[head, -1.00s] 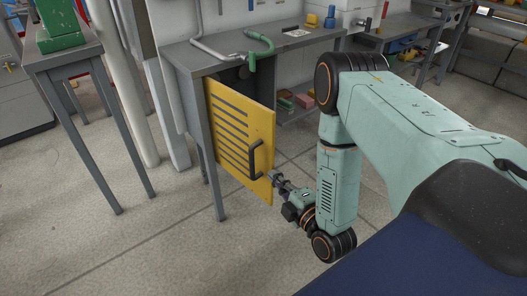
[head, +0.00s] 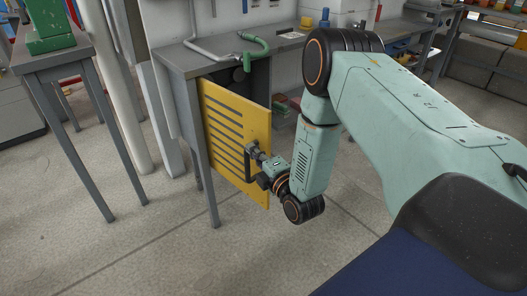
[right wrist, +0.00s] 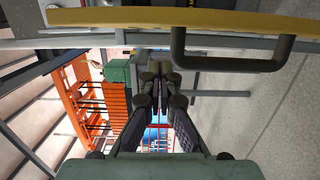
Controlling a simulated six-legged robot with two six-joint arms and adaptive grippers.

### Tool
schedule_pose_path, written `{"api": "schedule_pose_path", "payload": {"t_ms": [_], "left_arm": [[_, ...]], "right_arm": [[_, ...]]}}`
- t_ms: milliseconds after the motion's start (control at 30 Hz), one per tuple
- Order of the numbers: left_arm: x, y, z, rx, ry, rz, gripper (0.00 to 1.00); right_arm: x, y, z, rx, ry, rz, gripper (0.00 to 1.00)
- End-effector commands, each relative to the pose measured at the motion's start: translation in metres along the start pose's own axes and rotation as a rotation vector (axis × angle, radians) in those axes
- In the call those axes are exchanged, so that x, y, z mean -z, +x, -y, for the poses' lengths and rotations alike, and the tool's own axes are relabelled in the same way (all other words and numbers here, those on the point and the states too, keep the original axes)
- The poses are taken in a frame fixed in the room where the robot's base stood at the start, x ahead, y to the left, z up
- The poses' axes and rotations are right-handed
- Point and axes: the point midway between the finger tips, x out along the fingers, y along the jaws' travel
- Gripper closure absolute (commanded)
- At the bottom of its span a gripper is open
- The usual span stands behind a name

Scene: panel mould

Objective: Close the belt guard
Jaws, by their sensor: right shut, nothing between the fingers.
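The belt guard is a yellow slatted panel (head: 222,118) with a dark bar handle (head: 248,170) near its free edge. It hangs under the grey bench and stands swung out, with a dark opening behind it. My right gripper (head: 253,147) is shut and empty, in front of the panel at the handle's upper end and hiding part of it. In the right wrist view, the guard's yellow edge (right wrist: 150,18) and its handle (right wrist: 225,64) lie above and right of the shut fingers (right wrist: 157,78). Contact cannot be told. My left gripper is out of view.
The grey bench (head: 205,62) carries a green clamp-like tool (head: 249,52) and a grey pipe. A grey stand (head: 52,58) with a green block is at the left. Coloured boxes lie behind the panel. The floor in front is clear.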

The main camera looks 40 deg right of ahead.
Motion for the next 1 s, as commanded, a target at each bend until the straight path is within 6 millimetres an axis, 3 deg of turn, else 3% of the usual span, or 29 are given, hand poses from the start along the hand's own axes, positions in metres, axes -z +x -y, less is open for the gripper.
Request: {"api": "schedule_pose_path", "payload": {"t_ms": [100, 300, 767, 1000], "left_arm": [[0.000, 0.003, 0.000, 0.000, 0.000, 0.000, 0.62], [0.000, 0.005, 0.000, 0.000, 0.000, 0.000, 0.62], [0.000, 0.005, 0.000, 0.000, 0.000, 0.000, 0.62], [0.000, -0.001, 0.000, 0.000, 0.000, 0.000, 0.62]], "right_arm": [[-0.018, 0.002, 0.001, 0.001, 0.003, 0.008, 1.00], [-0.032, 0.005, 0.001, 0.003, 0.002, 0.005, 1.00], [-0.034, 0.005, 0.000, 0.003, 0.002, 0.002, 1.00], [-0.045, 0.006, -0.001, 0.002, 0.001, -0.032, 1.00]]}}
